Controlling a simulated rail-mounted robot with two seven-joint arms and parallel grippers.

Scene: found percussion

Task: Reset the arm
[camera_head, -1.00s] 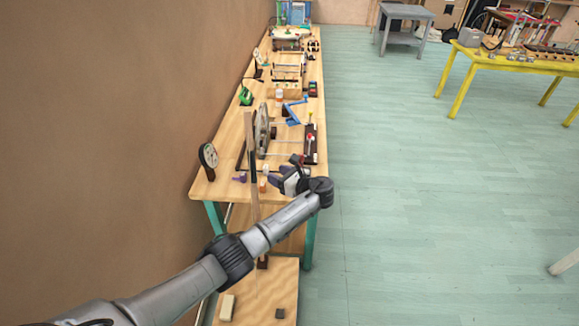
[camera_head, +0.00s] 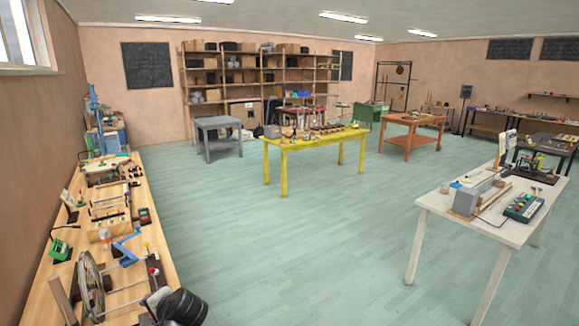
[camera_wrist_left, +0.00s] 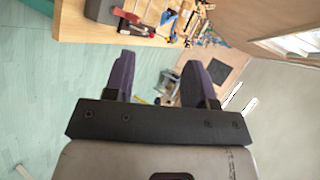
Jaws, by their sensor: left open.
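My left arm's dark wrist and gripper (camera_head: 155,306) show at the bottom left edge of the head view, by the near right edge of the wooden workbench (camera_head: 155,235). Most of the arm is out of the picture. In the left wrist view my left gripper (camera_wrist_left: 158,82) has its two purple-padded fingers wide apart, with nothing between them. The workbench's edge (camera_wrist_left: 75,22) and tools are beyond the fingers. My right gripper is not in view.
A spoked wheel (camera_head: 91,287), a blue bracket (camera_head: 127,248) and a green tool (camera_head: 60,250) stand on the workbench. A yellow table (camera_head: 283,172) and a white table (camera_head: 430,207) stand across the room. The green floor (camera_head: 290,255) between is clear.

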